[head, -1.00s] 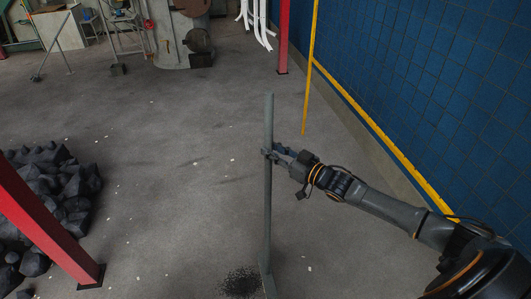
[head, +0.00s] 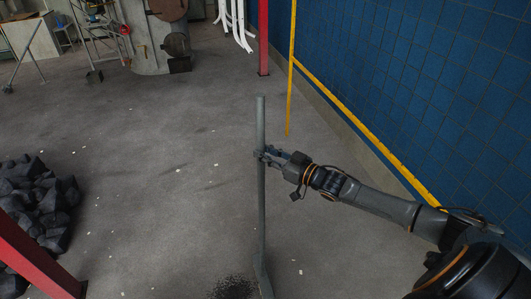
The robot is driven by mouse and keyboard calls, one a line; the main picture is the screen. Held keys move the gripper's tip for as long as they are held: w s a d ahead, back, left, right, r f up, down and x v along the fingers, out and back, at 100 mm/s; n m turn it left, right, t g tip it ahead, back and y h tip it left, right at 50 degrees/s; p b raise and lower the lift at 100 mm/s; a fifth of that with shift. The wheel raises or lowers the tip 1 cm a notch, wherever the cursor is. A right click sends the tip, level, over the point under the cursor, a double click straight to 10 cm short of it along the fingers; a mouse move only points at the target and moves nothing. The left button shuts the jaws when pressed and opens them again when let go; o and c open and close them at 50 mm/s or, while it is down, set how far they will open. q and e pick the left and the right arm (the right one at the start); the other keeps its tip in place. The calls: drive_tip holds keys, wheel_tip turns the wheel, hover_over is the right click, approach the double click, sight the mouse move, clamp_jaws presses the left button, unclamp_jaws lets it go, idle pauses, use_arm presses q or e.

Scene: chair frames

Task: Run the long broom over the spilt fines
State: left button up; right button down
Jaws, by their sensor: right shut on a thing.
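The long broom (head: 261,205) stands nearly upright in front of me, a grey-green pole with its lower end at the bottom edge of the head view. My right gripper (head: 263,155) is shut on the pole in its upper part. The spilt fines (head: 232,288) are a dark, grainy patch on the floor, just left of the broom's foot and partly cut off by the frame edge. The broom's head is mostly out of view. My left gripper is not in view.
A heap of dark rocks (head: 40,205) lies at left, behind a red post (head: 30,262). Another red post (head: 263,40), a yellow rail (head: 360,128) and a blue tiled wall (head: 420,80) bound the right side. Machinery (head: 155,40) stands at the back. The middle floor is open.

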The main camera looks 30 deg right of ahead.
sight(263, 168)
drive_tip(key=shift+r, duration=0.15)
drive_tip(key=shift+f+b, duration=2.45)
drive_tip(key=shift+f, duration=0.9)
drive_tip(key=shift+r, duration=0.1)
drive_tip(key=shift+a, duration=0.25)
drive_tip(key=w+a+p, duration=0.2)
drive_tip(key=w+a, duration=0.2)
drive_tip(key=a, duration=0.9)
drive_tip(key=shift+s+d, duration=0.1)
